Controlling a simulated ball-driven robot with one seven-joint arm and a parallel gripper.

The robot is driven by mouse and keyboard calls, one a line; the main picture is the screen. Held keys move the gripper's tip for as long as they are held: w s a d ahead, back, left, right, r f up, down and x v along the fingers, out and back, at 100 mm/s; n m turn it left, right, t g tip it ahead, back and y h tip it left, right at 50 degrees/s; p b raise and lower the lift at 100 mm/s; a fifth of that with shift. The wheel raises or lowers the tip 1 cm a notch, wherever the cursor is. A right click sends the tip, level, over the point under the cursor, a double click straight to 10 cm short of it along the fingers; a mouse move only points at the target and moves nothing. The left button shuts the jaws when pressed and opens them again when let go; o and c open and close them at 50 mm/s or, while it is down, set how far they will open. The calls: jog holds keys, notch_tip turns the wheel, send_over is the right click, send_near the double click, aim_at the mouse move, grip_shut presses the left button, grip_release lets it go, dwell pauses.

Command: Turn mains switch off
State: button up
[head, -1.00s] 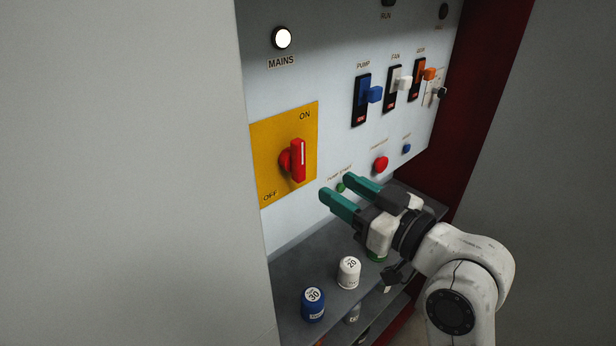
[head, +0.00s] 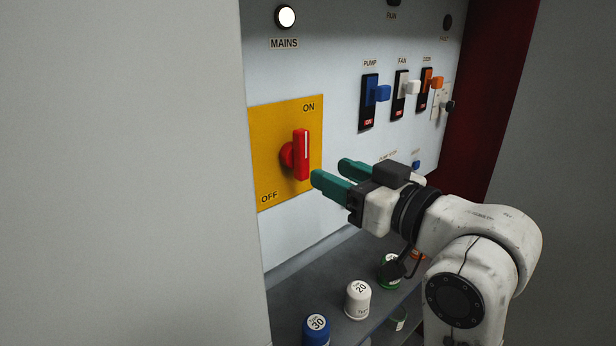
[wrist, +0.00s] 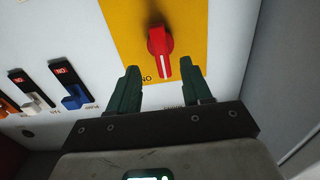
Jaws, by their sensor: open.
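The mains switch (head: 300,156) is a red rotary handle on a yellow plate (head: 278,112) marked ON at the top and OFF at the lower left. Its handle stands upright, with the white line pointing towards ON. My gripper (head: 331,172) has green fingers, open and empty, just right of the handle in the head view. In the wrist view the red handle (wrist: 159,50) is beyond and between the fingertips of my gripper (wrist: 166,82), apart from both. The round MAINS lamp (head: 287,17) above is lit white.
Blue pump (head: 371,92), white fan (head: 402,90) and orange (head: 429,82) switches sit right of the plate. A shelf (head: 325,272) below holds blue (head: 316,331), white (head: 358,301) and green (head: 388,270) cylinders. A grey wall (head: 120,170) stands at left.

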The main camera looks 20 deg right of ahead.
aim_at(306, 160)
jog(key=x, duration=0.7)
jog(key=shift+p, duration=0.3)
jog(key=shift+c, duration=0.3)
jog(key=c, duration=0.6)
